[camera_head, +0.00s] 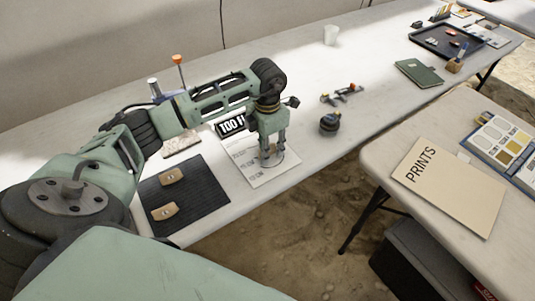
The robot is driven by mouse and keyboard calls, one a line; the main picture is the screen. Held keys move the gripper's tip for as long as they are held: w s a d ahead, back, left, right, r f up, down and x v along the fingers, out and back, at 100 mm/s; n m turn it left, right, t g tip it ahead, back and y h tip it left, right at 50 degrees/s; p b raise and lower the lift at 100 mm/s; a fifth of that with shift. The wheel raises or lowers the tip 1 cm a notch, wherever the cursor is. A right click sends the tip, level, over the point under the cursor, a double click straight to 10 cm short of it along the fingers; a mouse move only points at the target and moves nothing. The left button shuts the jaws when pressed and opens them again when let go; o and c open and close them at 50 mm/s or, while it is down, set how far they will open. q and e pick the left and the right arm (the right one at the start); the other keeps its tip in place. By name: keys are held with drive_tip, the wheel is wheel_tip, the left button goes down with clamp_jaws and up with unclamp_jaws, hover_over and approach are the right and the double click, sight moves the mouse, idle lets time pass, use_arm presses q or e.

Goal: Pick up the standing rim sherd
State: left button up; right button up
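My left gripper (270,151) points straight down over a printed white sheet (274,177) on the long table. Its fingers look slightly apart, but whether something is between them is too small to tell. A pale round piece (288,158) lies at the fingertips on the sheet. I cannot make out a standing rim sherd clearly; the gripper may hide it. Two tan pieces, one upper (172,176) and one lower (164,212), lie on a dark ribbed mat (200,191) left of the sheet. My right gripper is not in view.
A black-and-white lettered card (231,126) stands behind the sheet. A dark round object (329,123) and a small tool (342,94) lie to the right. A second table (388,157) holds a PRINTS folder (450,187).

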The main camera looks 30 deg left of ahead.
use_arm(q)
drive_tip(key=shift+r, duration=0.1)
drive_tip(key=shift+c, duration=0.4)
clamp_jaws()
drive_tip(key=shift+r, duration=0.1)
